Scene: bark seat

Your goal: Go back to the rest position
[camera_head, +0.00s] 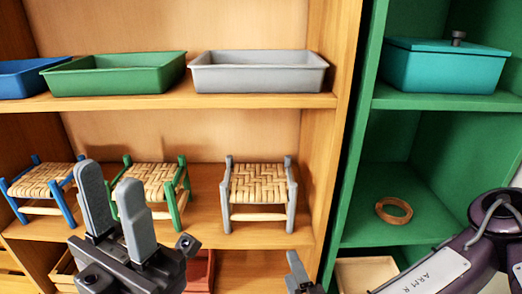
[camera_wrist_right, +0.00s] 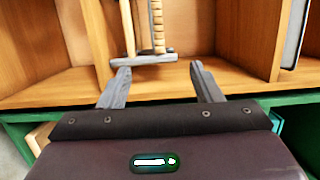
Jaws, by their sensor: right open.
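My left gripper (camera_head: 110,180) is at the lower left of the head view, fingers up and apart with nothing between them. It is in front of the green stool (camera_head: 158,180) and hides part of it. My right gripper (camera_wrist_right: 158,69) is open and empty in the right wrist view. In the head view only a grey fingertip (camera_head: 297,268) of it shows at the bottom, below the grey stool (camera_head: 258,184). The grey stool stands upright on the middle shelf with a woven seat. A grey stool part also shows beyond the open fingers in the wrist view (camera_wrist_right: 152,58).
A blue stool (camera_head: 40,185) stands at the left of that shelf. Blue (camera_head: 22,78), green (camera_head: 115,74) and grey (camera_head: 258,72) trays sit above. The green cabinet (camera_head: 400,190) at right holds a lidded teal box (camera_head: 445,68) and a wooden ring (camera_head: 394,210). My right arm crosses its lower right.

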